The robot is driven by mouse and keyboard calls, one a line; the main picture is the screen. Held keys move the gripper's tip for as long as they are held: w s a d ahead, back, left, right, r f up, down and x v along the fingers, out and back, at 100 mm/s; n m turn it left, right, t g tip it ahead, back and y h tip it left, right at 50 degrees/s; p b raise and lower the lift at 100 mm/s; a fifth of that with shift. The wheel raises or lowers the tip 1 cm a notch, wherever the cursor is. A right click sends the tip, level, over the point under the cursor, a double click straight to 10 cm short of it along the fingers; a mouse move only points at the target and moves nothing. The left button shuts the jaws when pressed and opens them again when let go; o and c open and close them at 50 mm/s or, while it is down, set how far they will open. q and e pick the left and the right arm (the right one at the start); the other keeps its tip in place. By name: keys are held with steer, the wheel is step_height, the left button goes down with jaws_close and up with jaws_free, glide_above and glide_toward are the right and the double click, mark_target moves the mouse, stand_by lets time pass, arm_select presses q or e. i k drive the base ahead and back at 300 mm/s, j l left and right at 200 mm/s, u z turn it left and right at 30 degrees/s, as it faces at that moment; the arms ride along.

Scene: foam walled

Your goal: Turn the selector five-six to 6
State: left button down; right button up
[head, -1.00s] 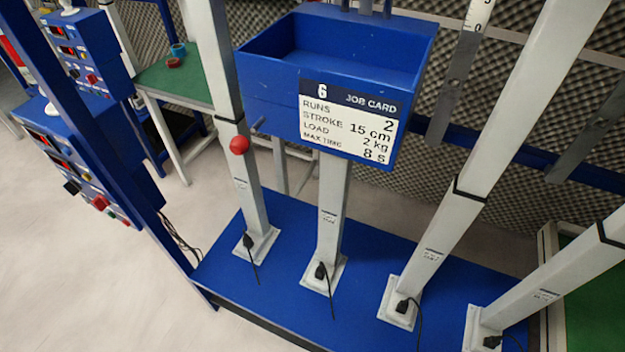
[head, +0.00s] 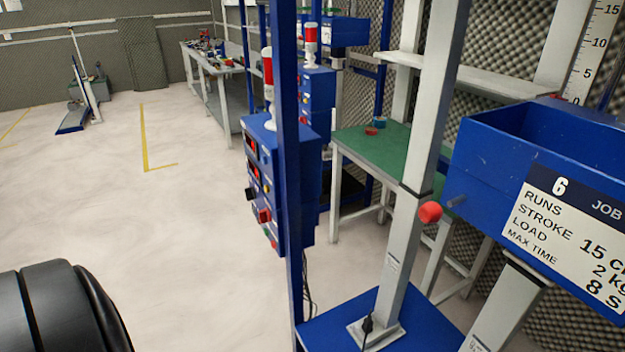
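A blue control box (head: 293,165) stands behind the blue upright post, left of the middle of the head view. Its left-facing front carries small dark displays, a black knob (head: 250,193), a red switch (head: 264,215) and small buttons below. The selector five-six cannot be told apart by any readable label, and its setting cannot be read. A second blue box (head: 317,95) with similar controls stands farther back. Neither of my grippers shows in the head view.
A blue bin (head: 480,165) with a job card (head: 560,225) numbered 6 is at the right. A red knob (head: 430,212) sits by a grey column (head: 395,260). The blue post (head: 290,130) stands before the control box. Floor (head: 150,220) at left is clear.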

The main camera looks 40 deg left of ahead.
mark_target(250, 193)
steer(key=u, duration=1.55)
steer(key=i+j+z, duration=0.2)
steer(key=i+j, duration=0.55)
